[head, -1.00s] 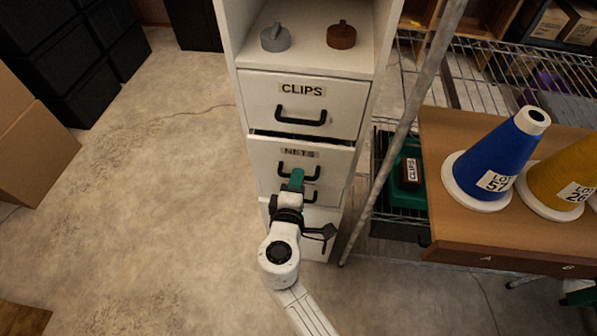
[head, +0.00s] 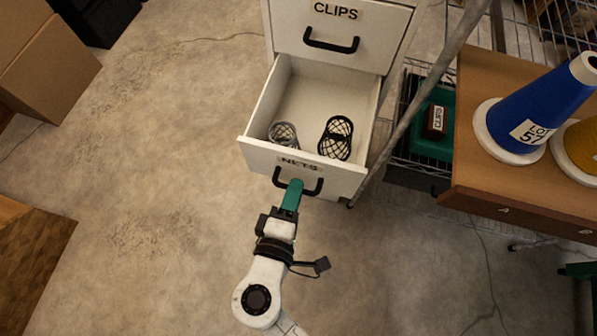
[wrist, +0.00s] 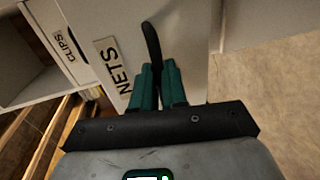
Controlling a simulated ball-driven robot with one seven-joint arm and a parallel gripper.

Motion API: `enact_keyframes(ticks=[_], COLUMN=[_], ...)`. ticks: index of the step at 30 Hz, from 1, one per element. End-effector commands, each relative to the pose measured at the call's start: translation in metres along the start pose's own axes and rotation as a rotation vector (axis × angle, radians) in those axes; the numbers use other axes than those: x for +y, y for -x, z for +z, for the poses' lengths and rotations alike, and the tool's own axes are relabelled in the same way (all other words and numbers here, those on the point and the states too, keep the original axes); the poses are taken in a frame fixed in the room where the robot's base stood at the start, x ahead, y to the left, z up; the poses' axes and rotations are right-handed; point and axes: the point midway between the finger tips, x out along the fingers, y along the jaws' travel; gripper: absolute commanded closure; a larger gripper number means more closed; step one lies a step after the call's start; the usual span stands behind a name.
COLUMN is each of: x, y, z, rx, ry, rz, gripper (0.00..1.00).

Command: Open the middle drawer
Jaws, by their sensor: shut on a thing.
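The middle drawer (head: 262,157), labelled NETS, stands pulled far out of the white cabinet. Its front and label also show in the wrist view (wrist: 113,70). A grey net roll (head: 284,133) and a black net roll (head: 336,138) lie inside near the front. My gripper (head: 292,190) is shut on the drawer's black handle (head: 311,187). In the wrist view, the green fingers (wrist: 158,82) close around the handle (wrist: 151,42). The part of the handle between the fingers is hidden.
The CLIPS drawer (head: 370,34) above is shut. A metal pole (head: 437,85) stands close at the cabinet's right. A wooden table (head: 470,190) holds a blue cone (head: 535,112) and a yellow one.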

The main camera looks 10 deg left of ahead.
Motion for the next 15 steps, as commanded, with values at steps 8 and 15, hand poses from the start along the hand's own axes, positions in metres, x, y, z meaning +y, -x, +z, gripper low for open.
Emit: enact_keyframes(ticks=[8,15], x=[-0.0025,-0.0025], y=[0.0060,0.0057], z=[0.0002,0.0002], rx=[0.000,-0.001], ry=[0.000,0.000], rz=[-0.003,-0.003], gripper=[1.00,0.86])
